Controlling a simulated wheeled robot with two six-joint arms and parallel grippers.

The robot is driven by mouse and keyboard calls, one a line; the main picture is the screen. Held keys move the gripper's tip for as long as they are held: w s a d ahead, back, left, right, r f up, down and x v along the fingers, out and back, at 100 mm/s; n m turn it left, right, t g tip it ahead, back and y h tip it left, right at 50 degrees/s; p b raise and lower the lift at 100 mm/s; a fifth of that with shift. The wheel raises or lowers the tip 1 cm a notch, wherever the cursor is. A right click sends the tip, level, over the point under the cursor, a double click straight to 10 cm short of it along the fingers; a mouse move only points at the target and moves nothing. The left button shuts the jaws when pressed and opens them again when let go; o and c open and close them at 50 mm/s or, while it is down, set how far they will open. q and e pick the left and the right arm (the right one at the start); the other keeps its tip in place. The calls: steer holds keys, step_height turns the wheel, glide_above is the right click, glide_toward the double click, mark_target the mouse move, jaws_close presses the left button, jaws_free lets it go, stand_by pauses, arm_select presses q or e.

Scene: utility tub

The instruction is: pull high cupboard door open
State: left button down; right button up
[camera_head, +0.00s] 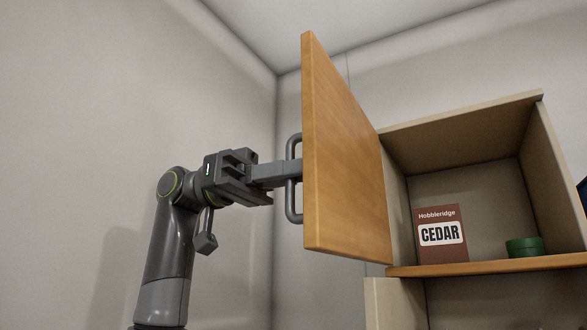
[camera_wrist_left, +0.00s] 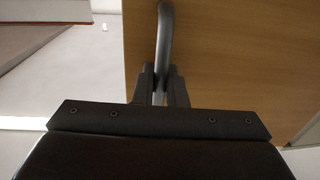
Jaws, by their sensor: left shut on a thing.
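The high cupboard door (camera_head: 345,160) is a wooden panel, swung wide open on its left-hand hinge side. Its grey bar handle (camera_head: 290,211) is on the door's outer face, toward the left. My left gripper (camera_head: 290,172) is shut on the handle. In the left wrist view the two dark fingers (camera_wrist_left: 160,88) close around the handle bar (camera_wrist_left: 166,30), with the wooden door face (camera_wrist_left: 225,60) behind. The cupboard (camera_head: 461,114) is open to view at the right. My right gripper is not in view.
Inside the cupboard, a brown box labelled CEDAR (camera_head: 441,247) and a green round container (camera_head: 525,247) stand on the wooden shelf (camera_head: 480,267). Pale walls stand behind and to the left. The space left of the door holds only my arm.

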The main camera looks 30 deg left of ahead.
arm_select(q)
steer(key=shift+r, duration=0.1)
steer(key=c, duration=1.6)
jaws_free()
steer(key=a, duration=0.5)
steer(key=s+a, duration=0.1)
steer(key=a, duration=0.5)
steer(key=a+p, duration=0.1)
steer(key=a, duration=0.5)
steer(key=shift+s+a, duration=0.2)
steer(key=shift+w, duration=0.1)
